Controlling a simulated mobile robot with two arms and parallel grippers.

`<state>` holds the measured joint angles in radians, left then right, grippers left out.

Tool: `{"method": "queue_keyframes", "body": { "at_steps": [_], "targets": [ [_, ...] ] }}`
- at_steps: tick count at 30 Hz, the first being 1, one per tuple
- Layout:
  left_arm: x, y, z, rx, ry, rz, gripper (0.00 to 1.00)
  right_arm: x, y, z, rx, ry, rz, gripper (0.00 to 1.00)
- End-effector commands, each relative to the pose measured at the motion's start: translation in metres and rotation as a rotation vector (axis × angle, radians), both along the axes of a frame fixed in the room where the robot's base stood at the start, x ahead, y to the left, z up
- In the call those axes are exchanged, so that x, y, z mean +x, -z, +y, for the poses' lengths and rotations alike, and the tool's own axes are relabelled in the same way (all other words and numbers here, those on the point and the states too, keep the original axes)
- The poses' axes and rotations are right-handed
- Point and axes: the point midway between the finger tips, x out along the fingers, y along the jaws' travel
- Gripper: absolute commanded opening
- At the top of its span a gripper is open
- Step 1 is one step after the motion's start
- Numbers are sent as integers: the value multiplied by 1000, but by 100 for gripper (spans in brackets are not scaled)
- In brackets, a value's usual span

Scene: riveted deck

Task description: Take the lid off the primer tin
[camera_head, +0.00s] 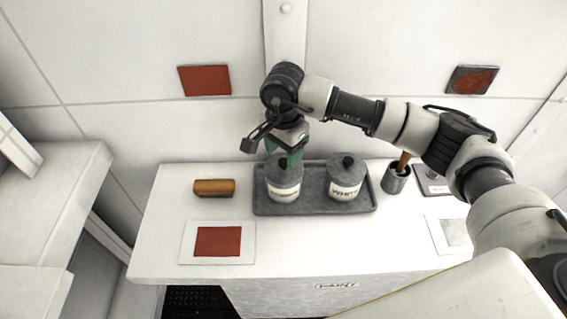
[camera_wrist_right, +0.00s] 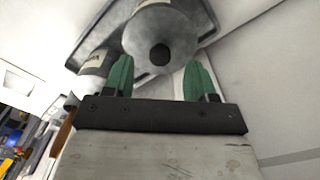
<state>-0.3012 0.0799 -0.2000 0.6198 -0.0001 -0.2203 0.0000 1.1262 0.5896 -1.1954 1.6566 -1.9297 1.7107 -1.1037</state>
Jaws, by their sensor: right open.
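The primer tin (camera_head: 283,184) stands upright at the left of a dark tray; its label is too small to read surely. Its grey lid (camera_head: 272,170) is on, and the dark knob on it is partly hidden by my fingers in the head view. My right gripper (camera_head: 284,157) is just above this lid with its green fingers open and empty. In the right wrist view the dark knob (camera_wrist_right: 159,55) shows between and beyond the open fingertips (camera_wrist_right: 158,70), apart from both. My left gripper is out of view.
The tray (camera_head: 314,209) also holds a tin marked WHITE (camera_head: 345,190) close on the right. A grey cup (camera_head: 395,180) with a brown handle stands right of the tray. A brown roller-like object (camera_head: 214,188) and a red card (camera_head: 218,242) lie left. The wall is close behind.

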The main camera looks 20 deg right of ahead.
Motion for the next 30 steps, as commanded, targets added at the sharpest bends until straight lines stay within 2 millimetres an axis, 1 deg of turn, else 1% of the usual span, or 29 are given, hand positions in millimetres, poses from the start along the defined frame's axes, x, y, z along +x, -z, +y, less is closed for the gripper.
{"method": "queue_keyframes", "body": {
  "at_steps": [1, 3, 6, 9, 14, 17, 24, 25, 30],
  "targets": [
    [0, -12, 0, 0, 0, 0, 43, 0, 3, 0, 0, 0, 7, 57],
    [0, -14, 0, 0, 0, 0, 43, 0, 16, 0, 0, 0, 6, 57],
    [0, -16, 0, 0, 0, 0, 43, 0, 26, 0, 0, -1, 4, 57],
    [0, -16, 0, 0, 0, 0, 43, 1, 30, 0, 2, -1, 1, 57],
    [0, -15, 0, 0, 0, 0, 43, 1, 31, 0, 2, -1, 0, 57],
    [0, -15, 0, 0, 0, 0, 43, 1, 31, 0, 2, -1, 0, 43],
    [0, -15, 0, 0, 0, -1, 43, 1, 30, 0, 2, -1, 0, 6],
    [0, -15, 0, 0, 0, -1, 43, 1, 30, 0, 2, -1, 0, 3],
    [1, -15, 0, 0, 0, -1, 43, 1, 30, 0, 2, -1, 0, 3]
  ]
}}
